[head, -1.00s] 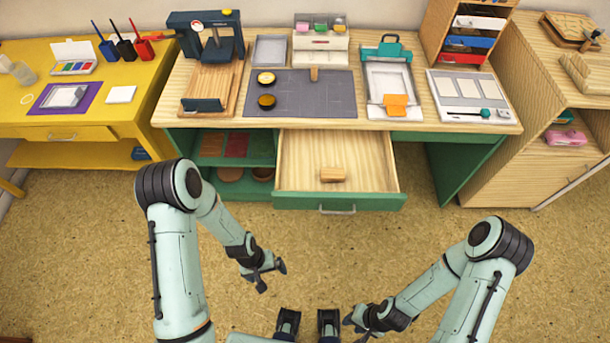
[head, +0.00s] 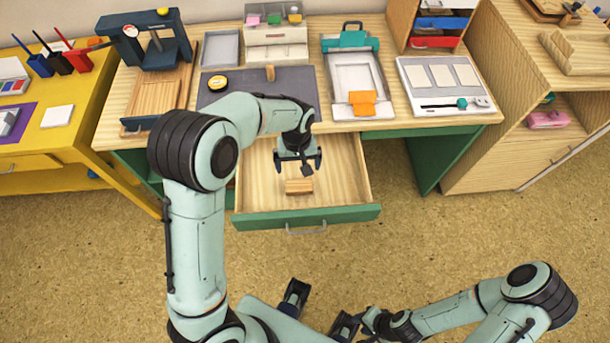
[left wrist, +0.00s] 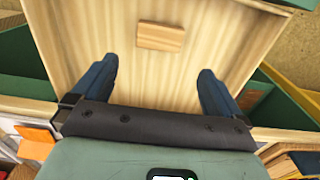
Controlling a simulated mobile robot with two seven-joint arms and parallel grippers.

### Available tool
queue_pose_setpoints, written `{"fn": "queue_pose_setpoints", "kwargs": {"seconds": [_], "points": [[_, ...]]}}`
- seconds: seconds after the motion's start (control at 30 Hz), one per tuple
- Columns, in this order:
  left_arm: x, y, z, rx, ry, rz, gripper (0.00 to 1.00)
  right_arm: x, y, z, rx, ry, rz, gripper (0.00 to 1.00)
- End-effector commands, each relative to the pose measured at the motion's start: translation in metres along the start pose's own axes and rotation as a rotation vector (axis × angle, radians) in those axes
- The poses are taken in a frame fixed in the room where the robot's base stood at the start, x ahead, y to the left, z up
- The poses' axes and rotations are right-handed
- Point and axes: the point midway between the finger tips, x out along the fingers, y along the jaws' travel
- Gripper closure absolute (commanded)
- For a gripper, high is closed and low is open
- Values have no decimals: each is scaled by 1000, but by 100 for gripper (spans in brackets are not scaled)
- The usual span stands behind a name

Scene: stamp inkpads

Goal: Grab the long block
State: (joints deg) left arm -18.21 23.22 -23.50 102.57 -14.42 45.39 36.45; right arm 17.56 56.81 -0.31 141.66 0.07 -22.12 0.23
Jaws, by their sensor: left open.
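The long block (head: 299,186) is a small light-wood bar lying flat in the open wooden drawer (head: 345,185). In the left wrist view the block (left wrist: 160,37) lies on the drawer floor beyond the fingertips. My left gripper (head: 298,164) is over the drawer, a little behind the block in the head view. Its jaws are open and empty, and in the left wrist view the two dark blue fingers (left wrist: 158,72) stand wide apart with bare drawer floor between them.
The drawer's green front (head: 325,214) and side walls surround the block. The desk above carries a grey mat (head: 296,88), a press (head: 150,40), a teal-clipped frame (head: 352,75) and a white tray (head: 440,100). The floor before the drawer is clear.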

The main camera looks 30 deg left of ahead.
Motion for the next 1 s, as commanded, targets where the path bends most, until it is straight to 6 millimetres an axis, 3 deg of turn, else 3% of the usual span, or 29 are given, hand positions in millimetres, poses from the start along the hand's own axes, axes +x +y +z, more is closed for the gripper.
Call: {"fn": "queue_pose_setpoints", "kwargs": {"seconds": [0.3,0.57,0.83,1.0], "points": [[61,-1,1,0,-5,-4,0,7,3,1,2,-4,2,65],[81,0,0,0,-2,-1,0,9,4,1,2,-4,2,65],[120,2,-1,1,-4,-2,0,11,5,1,2,-5,2,65],[129,2,-2,0,-1,0,0,12,5,1,2,-5,2,65]]}}
